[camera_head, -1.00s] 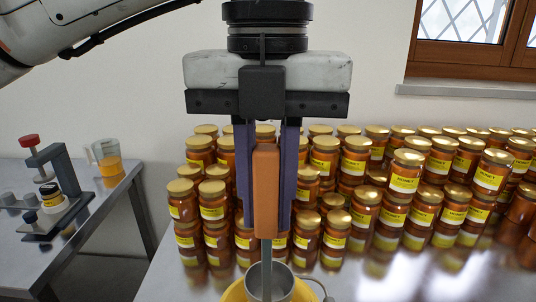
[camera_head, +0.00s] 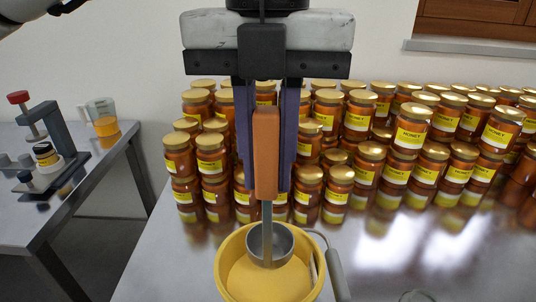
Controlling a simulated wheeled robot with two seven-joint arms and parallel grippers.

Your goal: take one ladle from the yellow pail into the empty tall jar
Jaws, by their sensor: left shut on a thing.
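My left gripper (camera_head: 266,185) points down and is shut on the orange handle of the ladle (camera_head: 266,155). The ladle hangs upright, its metal bowl (camera_head: 283,243) at the far inner side of the yellow pail (camera_head: 225,265). The pail holds yellow contents, and the bowl sits low inside the rim; whether the bowl has anything in it I cannot tell. The pail stands on the metal table and is cut by the bottom edge of the view. I cannot pick out an empty tall jar. My right gripper is not in view.
Many filled honey jars (camera_head: 410,125) stand stacked in rows behind the pail. A grey handle-like thing (camera_head: 338,272) is right of the pail. A side table at left bears a capping device (camera_head: 50,145) and a measuring jug (camera_head: 104,118). Bare metal table (camera_head: 160,265) shows left of the pail.

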